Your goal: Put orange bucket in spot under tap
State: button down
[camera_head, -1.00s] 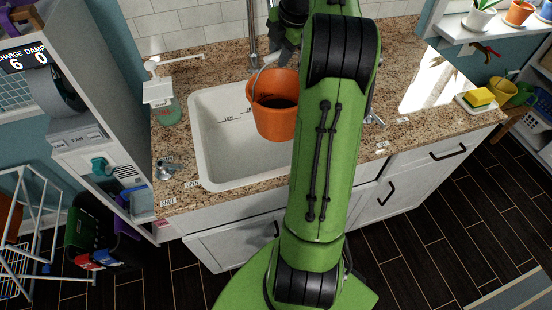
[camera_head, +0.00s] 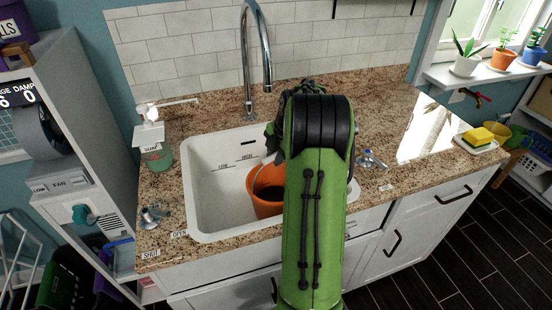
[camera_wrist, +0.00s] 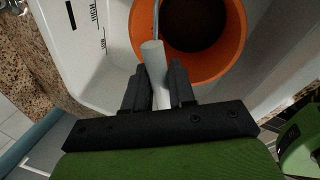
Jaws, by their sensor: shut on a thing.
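The orange bucket (camera_head: 264,196) is inside the white sink (camera_head: 213,205), toward its right side and partly hidden behind my arm. In the wrist view, the bucket (camera_wrist: 232,66) shows its orange rim and dark inside. My gripper (camera_wrist: 160,80) is shut on the bucket's pale handle grip, just beside the rim. In the head view, my gripper (camera_head: 272,150) is mostly hidden by my wrist. The chrome tap (camera_head: 250,65) arches above the back edge of the sink, with its spout end up and left of my wrist. I cannot tell whether the bucket touches the sink floor.
A soap dispenser (camera_head: 154,145) stands left of the sink. Metal tap knobs (camera_head: 152,216) sit at the sink's left and right (camera_head: 372,159). A yellow sponge (camera_head: 478,137) lies on a dish at the counter's right. The sink's left half is clear.

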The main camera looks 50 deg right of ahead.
jog(key=c, duration=0.9)
grip_release()
jog(key=shift+c, duration=0.2)
